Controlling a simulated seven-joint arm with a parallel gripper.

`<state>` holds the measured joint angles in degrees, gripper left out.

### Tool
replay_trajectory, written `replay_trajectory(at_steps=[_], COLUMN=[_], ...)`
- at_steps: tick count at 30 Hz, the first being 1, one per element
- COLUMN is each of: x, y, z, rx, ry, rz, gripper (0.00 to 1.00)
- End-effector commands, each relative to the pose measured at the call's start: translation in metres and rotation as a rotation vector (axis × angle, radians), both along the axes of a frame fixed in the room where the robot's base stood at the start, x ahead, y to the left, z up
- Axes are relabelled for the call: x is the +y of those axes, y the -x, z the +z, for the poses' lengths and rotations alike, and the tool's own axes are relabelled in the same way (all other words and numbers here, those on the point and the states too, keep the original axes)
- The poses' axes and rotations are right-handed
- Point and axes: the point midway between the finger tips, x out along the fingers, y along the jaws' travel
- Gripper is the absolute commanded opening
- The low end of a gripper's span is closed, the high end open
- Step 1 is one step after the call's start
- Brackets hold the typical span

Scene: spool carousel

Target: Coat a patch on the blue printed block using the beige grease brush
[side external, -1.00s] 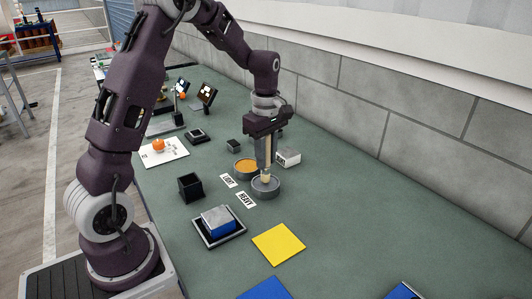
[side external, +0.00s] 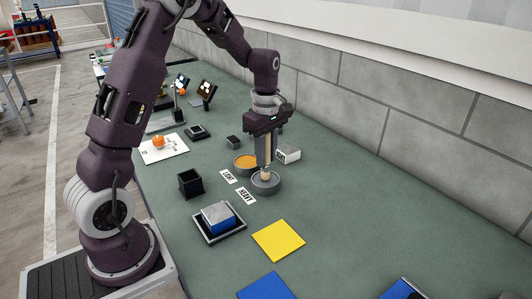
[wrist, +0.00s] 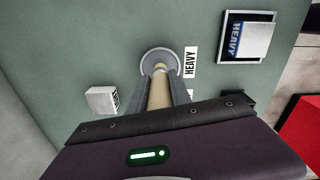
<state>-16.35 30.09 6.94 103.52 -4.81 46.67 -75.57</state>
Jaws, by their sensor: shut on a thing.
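The beige grease brush (side external: 268,150) is upright in my gripper (side external: 266,163), which is shut on its handle. Its lower end is in the round grey dish (side external: 276,188) beside the HEAVY card (side external: 246,195). In the wrist view the brush (wrist: 160,92) points into that dish (wrist: 147,57); the tip's exact depth is hard to tell. The blue printed block (side external: 219,215) sits in a black-framed tray (side external: 205,238), apart from my gripper. Its top looks silvery grey. In the wrist view the block (wrist: 250,40) shows HEAVY on its blue side.
A dish with orange-brown contents (side external: 245,163) stands behind, near the LIGHT card (side external: 228,176). A white box (side external: 288,154) is close to my gripper. A black open box (side external: 190,183) stands left. A yellow square (side external: 278,240) lies in front. The right of the table is mostly clear.

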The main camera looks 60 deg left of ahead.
Motion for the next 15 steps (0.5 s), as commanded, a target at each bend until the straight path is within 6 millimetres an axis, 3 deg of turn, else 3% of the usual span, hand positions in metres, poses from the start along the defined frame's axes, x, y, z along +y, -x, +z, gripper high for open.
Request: replay_trajectory(at_steps=[15], x=[0.0], y=[0.0], z=[-0.004], rx=[0.0], ry=[0.0], rz=[0.0], gripper=[0.0])
